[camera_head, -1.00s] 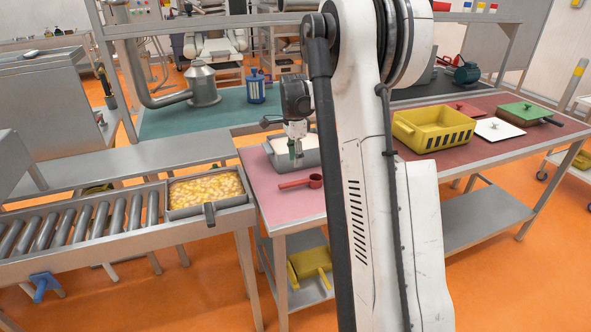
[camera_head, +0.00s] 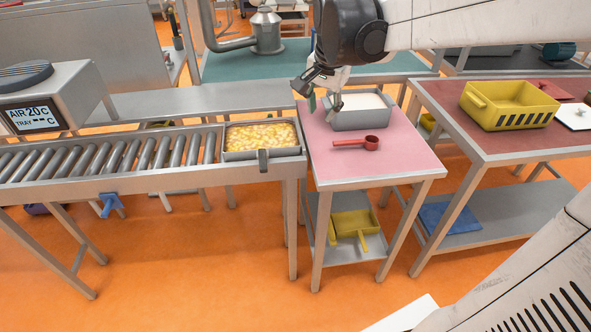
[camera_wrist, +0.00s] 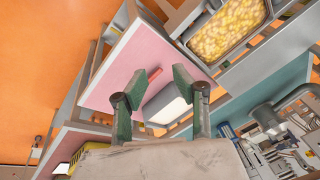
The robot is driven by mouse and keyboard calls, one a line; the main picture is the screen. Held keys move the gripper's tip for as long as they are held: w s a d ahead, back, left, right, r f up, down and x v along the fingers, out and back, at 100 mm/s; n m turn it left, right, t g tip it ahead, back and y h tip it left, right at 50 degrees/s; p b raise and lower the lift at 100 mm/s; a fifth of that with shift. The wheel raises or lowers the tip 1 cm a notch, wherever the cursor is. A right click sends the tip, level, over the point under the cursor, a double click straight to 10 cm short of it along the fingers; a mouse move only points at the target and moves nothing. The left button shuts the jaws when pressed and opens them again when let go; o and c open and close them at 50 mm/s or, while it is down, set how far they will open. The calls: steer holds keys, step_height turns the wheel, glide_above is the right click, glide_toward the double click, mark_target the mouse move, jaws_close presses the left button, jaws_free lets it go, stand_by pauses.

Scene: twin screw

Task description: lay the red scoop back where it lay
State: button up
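The red scoop (camera_head: 357,143) lies on the pink tabletop (camera_head: 400,163), in front of a grey tray of white material (camera_head: 362,119). Its round bowl is to the right and its handle points left. Part of it shows as a small red strip in the wrist view (camera_wrist: 154,74), between the fingers. My gripper (camera_head: 324,104) is above the left end of the tray, behind and left of the scoop, apart from it. Its green fingers are spread and empty. They also show wide apart in the wrist view (camera_wrist: 158,82).
A tray of yellow pieces (camera_head: 262,138) stands at the end of the roller conveyor (camera_head: 120,152), left of the pink table. A yellow crate (camera_head: 510,105) stands on the red table to the right. A yellow scoop-like tray (camera_head: 355,224) lies on the shelf below. The pink tabletop's front is clear.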

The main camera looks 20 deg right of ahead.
steer(key=s+a+f+n+t, duration=0.1)
steer(key=s+a+n+t, duration=0.1)
steer(key=s+a+n, duration=0.3)
steer(key=s+a+f+n+t, duration=0.2)
steer(key=s+a+n, duration=0.4)
steer(key=s, duration=0.7)
steer(key=shift+a+y, duration=0.4)
steer(key=shift+a, duration=0.5)
